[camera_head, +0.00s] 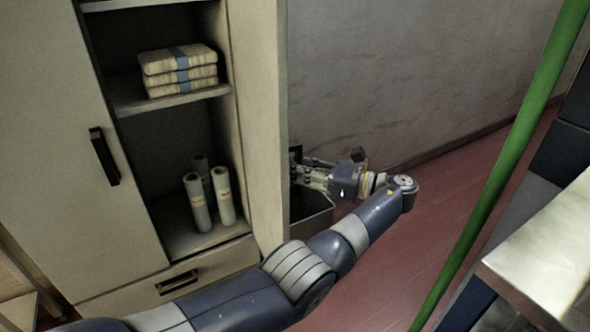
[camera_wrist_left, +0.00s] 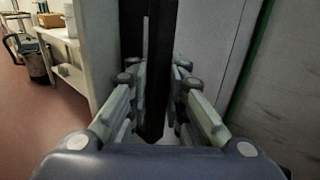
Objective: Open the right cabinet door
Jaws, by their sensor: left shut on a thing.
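The right cabinet door (camera_head: 262,110) stands swung open, seen at a steep angle with its inner side toward the head camera. The cabinet interior beside it is exposed. My left gripper (camera_head: 298,172) is at the door's far, outer side, with its fingertips partly hidden by the door edge. In the left wrist view, my left gripper's fingers (camera_wrist_left: 155,78) are shut around the dark upright door handle (camera_wrist_left: 154,110). The left cabinet door (camera_head: 60,150) is closed, with a black handle (camera_head: 104,156). My right gripper is not in view.
Stacked wrapped bundles (camera_head: 180,72) lie on the upper shelf and pale rolls (camera_head: 198,205) stand below. A drawer (camera_head: 180,284) is closed under the doors. A grey wall (camera_head: 400,70), green pole (camera_head: 500,175) and pale worktop (camera_head: 550,250) lie right. Red floor (camera_head: 440,215) is clear between.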

